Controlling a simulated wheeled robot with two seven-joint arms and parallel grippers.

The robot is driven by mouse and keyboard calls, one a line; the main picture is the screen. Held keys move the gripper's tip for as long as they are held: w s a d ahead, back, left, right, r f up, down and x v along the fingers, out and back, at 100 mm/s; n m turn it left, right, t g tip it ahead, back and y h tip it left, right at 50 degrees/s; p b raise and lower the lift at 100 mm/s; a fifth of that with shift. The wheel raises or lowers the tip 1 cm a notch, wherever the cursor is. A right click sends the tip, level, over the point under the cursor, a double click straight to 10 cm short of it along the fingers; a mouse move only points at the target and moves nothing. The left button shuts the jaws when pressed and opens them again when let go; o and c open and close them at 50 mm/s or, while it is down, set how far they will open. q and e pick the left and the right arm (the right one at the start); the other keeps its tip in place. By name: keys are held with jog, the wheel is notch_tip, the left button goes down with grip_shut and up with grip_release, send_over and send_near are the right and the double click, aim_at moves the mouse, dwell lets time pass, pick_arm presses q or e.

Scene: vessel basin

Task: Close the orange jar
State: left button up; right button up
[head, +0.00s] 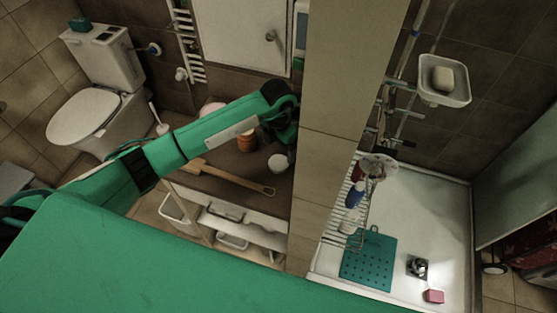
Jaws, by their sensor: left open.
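The orange jar (247,142) stands on the brown counter, partly covered from above by my left arm. Its top is hidden, so I cannot tell whether a lid is on it. A small round white thing (278,163) lies to its right on the counter; I cannot tell if it is a lid. My left gripper (289,148) is open, dark and small in view, to the right of the jar and close to the tiled pillar. Nothing shows between its fingers. My right gripper is not in view.
A long wooden brush (230,177) lies across the counter in front of the jar. The tiled pillar (335,110) bounds the counter on the right. A pinkish thing (212,107) sits behind my arm. The toilet (85,117) is at left, the shower tray (420,210) at right.

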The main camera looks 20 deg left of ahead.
aim_at(277, 163)
pick_arm(q)
jog(key=shift+f, duration=0.25)
jog(key=shift+s, duration=0.1)
jog(key=f+p, duration=0.1)
jog(key=f, duration=0.1)
jog(key=s+f+p, duration=0.1)
jog(key=f+p, duration=0.1)
jog(key=shift+d, duration=0.1)
jog(key=shift+f, duration=0.6)
jog(key=c, duration=1)
